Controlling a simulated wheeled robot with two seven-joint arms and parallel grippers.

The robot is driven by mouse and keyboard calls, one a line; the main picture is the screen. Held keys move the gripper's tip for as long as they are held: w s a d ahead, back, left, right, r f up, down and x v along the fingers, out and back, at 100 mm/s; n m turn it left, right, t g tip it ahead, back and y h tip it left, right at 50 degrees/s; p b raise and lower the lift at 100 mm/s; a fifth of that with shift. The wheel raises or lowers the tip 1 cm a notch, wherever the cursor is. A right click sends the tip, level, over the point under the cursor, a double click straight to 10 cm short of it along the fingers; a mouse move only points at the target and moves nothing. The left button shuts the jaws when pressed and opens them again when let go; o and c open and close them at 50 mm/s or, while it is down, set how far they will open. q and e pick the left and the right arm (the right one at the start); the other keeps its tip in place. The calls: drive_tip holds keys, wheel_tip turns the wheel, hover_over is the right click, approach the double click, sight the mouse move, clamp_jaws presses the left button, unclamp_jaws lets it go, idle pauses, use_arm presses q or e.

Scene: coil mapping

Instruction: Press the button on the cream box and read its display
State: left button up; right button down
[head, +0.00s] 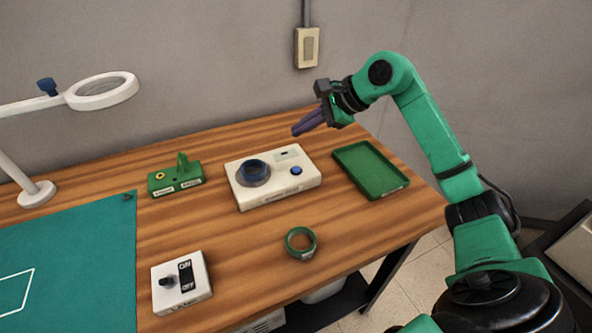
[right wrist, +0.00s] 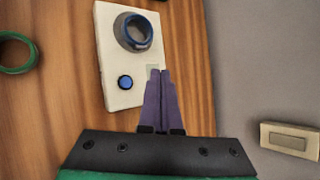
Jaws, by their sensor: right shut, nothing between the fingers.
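The cream box (head: 270,192) lies on the wooden table in the head view. It carries a dark ring-shaped coil (head: 254,173), a blue button (head: 296,170) and a small display (head: 287,154) whose reading is too small to make out. My right gripper (head: 297,130) is shut and empty, above and behind the box. In the right wrist view, the cream box (right wrist: 113,50) lies beyond the purple fingers (right wrist: 161,74). The blue button (right wrist: 125,82) is left of the fingertips, and the fingers partly cover the display (right wrist: 152,69). My left gripper is not in view.
A green tray (head: 398,186) lies right of the box, a green ring (head: 300,243) in front. A green fixture (head: 175,179) stands left. A white switch box (head: 203,276) and a teal mat (head: 70,265) are front left. A magnifier lamp (head: 102,91) stands back left. The wall is behind.

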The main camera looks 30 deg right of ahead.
sight(296, 170)
wheel_tip(296, 170, down, 8)
drive_tip(key=b, duration=0.6)
drive_tip(key=shift+f+b, duration=0.4)
drive_tip(key=shift+b, duration=0.15)
idle(1.1)
drive_tip(key=shift+f+b, duration=0.35)
drive_tip(key=shift+b, duration=0.1)
drive_tip(key=shift+f+b, duration=0.45)
idle(0.5)
drive_tip(key=shift+r, duration=0.15)
drive_tip(key=shift+r+p, duration=0.65)
drive_tip(key=shift+r, duration=0.05)
